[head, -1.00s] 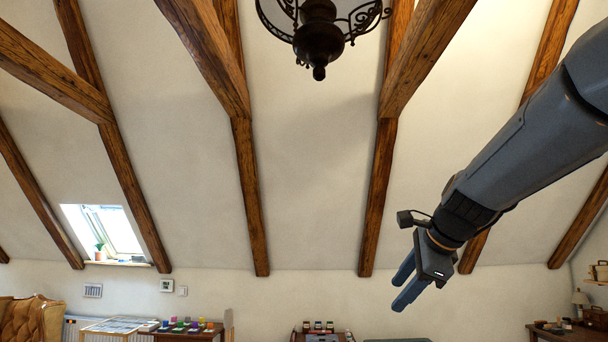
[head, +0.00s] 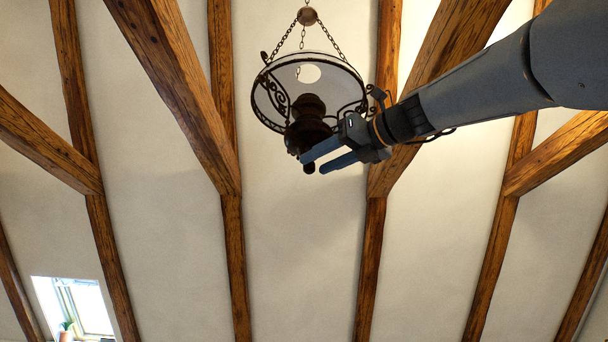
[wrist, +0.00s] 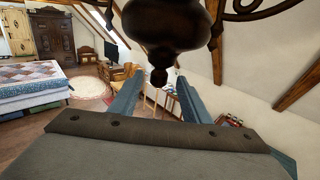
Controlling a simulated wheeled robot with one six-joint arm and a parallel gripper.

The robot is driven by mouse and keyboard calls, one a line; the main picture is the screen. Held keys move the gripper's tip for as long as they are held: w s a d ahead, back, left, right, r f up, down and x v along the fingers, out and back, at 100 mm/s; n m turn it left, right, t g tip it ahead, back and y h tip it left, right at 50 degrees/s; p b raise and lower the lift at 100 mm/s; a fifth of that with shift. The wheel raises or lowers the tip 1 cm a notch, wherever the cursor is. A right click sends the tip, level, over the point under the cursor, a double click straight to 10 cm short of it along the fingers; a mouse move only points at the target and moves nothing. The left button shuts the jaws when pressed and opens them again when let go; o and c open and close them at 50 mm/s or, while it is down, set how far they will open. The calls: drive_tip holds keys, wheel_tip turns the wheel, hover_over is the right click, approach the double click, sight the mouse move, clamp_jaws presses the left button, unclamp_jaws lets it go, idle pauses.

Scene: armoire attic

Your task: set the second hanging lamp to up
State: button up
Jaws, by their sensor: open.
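A dark metal hanging lamp (head: 308,100) with a pale round shade and scrolled arms hangs on chains from a ceiling hook, in the upper middle of the head view. Its dark bulbous body (wrist: 165,22) with a small knob (wrist: 159,77) at the bottom fills the top of the wrist view. My gripper (head: 314,163) is open, its two blue fingers pointing left at the lamp's lower body in the head view. In the wrist view the bottom knob shows between and above the fingertips (wrist: 158,92). I cannot tell whether the fingers touch it.
Wooden roof beams (head: 170,90) slope down on both sides of the lamp. A skylight (head: 80,307) is at the lower left. Far below in the wrist view are a bed (wrist: 40,80), a dark wardrobe (wrist: 52,36) and a round rug (wrist: 92,88).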

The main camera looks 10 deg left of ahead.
drive_tip(key=shift+a+r, duration=0.15)
drive_tip(key=shift+a, duration=0.1)
drive_tip(key=p+x, duration=0.3)
drive_tip(key=x, duration=0.4)
drive_tip(key=shift+w+a, duration=0.1)
drive_tip(key=shift+a, duration=0.05)
clamp_jaws()
